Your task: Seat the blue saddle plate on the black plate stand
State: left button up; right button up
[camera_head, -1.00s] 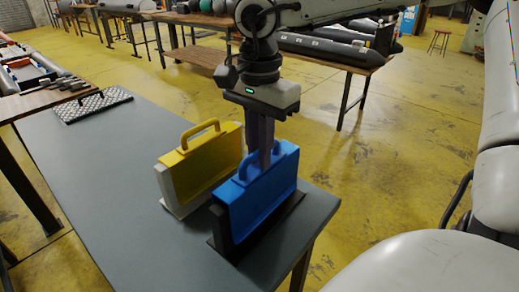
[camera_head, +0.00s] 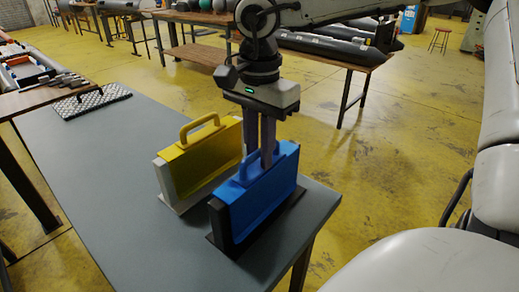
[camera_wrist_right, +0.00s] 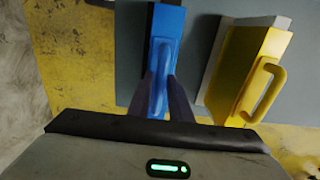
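The blue saddle plate (camera_head: 265,203) sits upright over the black plate stand (camera_head: 220,224), whose end and base show around it. Its loop handle points up. My right gripper (camera_head: 260,156) comes down from above, its two fingers spread on either side of the blue handle. In the right wrist view the blue plate (camera_wrist_right: 167,22) shows with its handle between the fingers (camera_wrist_right: 162,90), which look apart from it. A yellow saddle plate (camera_head: 205,160) sits on a white stand (camera_head: 166,183) beside it. My left gripper is out of view.
The grey table (camera_head: 110,175) is clear to the left, with a checkered plate with a handle (camera_head: 92,104) at its far end. Other benches (camera_head: 345,54) stand behind, with yellow floor between.

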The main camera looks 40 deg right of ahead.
jog(key=o, duration=0.3)
